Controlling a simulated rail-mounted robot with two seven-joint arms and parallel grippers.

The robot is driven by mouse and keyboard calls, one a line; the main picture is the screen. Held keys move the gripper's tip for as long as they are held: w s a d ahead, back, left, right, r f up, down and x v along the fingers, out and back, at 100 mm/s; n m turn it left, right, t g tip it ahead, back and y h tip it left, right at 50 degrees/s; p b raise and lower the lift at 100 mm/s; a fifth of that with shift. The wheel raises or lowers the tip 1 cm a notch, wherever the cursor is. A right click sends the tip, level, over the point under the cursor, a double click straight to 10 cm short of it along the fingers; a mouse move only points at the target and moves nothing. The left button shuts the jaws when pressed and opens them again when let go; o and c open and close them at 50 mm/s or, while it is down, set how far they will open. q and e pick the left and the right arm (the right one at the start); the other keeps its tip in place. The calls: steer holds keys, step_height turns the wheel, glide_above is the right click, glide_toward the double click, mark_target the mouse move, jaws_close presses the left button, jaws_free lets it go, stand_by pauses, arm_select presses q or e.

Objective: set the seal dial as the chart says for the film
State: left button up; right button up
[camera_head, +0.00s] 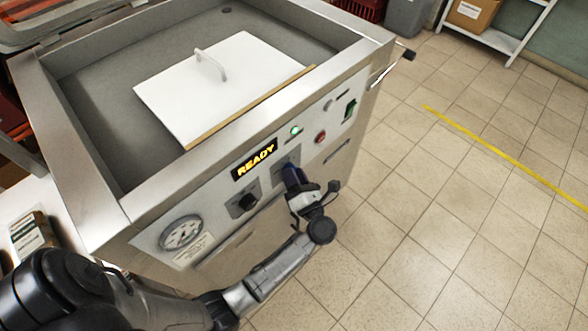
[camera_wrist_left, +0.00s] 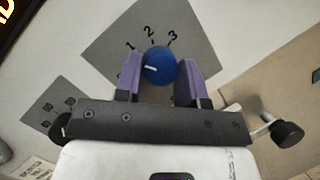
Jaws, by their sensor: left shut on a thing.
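The seal dial is a blue knob (camera_wrist_left: 160,66) on a grey plate (camera_wrist_left: 203,58) marked 1, 2 and 3. Its white pointer line lies to the left, nearest the 1 side; I cannot tell whether it sits exactly on a mark. My left gripper (camera_wrist_left: 159,82) is shut on the knob, with a purple finger on each side. My right gripper is not in view. No readable chart or film is in view.
The steel machine has a READY display (camera_head: 254,160), a black knob (camera_head: 247,203), a pressure gauge (camera_head: 182,233), a red button (camera_head: 320,137) and a green switch (camera_head: 350,109). A white lid plate (camera_head: 190,95) lies in its well.

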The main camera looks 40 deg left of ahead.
arm_select(q)
steer(key=shift+m+h+p, duration=0.4)
steer(key=shift+m+p, duration=0.4)
steer(key=shift+m, duration=0.2)
steer(key=o, duration=0.9)
